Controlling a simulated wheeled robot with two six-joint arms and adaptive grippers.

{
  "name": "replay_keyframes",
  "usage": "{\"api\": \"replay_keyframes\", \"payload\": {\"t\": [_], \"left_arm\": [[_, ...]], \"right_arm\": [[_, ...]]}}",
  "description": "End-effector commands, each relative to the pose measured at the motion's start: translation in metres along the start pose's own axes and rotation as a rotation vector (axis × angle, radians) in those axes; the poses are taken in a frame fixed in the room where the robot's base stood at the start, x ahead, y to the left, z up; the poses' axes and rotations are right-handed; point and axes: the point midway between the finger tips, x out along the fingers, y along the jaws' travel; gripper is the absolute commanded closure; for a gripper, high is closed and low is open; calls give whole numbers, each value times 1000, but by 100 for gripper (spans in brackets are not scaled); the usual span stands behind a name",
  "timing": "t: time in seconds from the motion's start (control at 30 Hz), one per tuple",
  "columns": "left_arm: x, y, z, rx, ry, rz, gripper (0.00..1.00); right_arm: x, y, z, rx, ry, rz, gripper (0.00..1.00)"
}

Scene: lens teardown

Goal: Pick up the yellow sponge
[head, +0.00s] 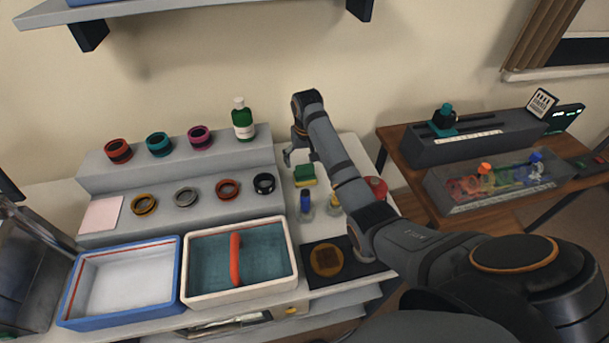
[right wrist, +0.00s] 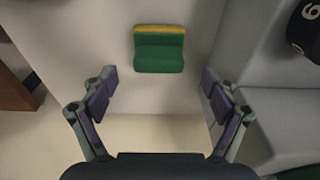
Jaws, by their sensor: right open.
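The sponge (head: 305,174) shows green with a yellow layer and rests on the white table, right of the stepped grey stand. In the right wrist view the sponge (right wrist: 159,50) lies ahead of the fingers, with its yellow strip along the far edge. My right gripper (head: 292,149) is above and near the sponge in the head view. In the right wrist view its two fingers (right wrist: 157,92) are wide apart with nothing between them, and the sponge lies beyond them, untouched. My left gripper is not in view.
Small bottles (head: 306,202) stand just in front of the sponge. The stepped grey stand (head: 100,178) holds several lens rings and a green bottle (head: 242,120). A blue-rimmed tray (head: 120,317) and a cream-rimmed tray (head: 240,290) sit at the front.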

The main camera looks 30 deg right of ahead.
Motion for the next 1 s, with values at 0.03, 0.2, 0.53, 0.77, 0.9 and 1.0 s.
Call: {"api": "replay_keyframes", "payload": {"t": [0.03, 0.2, 0.53, 0.77, 0.9, 1.0], "left_arm": [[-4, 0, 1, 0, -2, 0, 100], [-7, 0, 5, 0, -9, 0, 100], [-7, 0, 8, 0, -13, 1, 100], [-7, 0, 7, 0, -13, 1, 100], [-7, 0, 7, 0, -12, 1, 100], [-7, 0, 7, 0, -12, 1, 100]], "right_arm": [[8, 1, 1, 0, -6, 1, 13], [37, 2, -1, 0, -5, 0, 13], [45, 2, -2, -1, -2, 0, 17], [44, 1, -2, 0, -1, 0, 49], [44, 1, -2, 0, -1, 0, 68], [44, 1, -2, 0, -1, 0, 72]]}}
